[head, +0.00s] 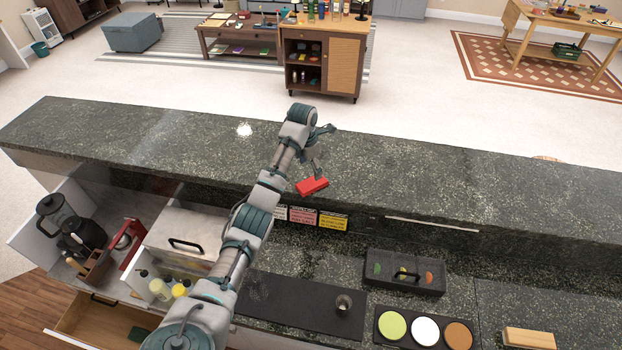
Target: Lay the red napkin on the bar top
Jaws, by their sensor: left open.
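The red napkin (312,186) is a small folded, block-like piece. It shows at the near edge of the raised dark stone bar top (440,180), just below my left gripper (317,163) in the head view. The gripper is open, its fingers pointing down towards the napkin. I cannot tell whether a finger touches the napkin, or whether all of it rests on the stone. My right gripper is not in view.
Below the bar top, the lower counter holds a black mat with a metal cup (343,303), a dark caddy (404,271), a tray of coloured discs (424,330) and a wooden block (529,338). Bottles and a blender (55,215) stand at left. The bar top is largely clear.

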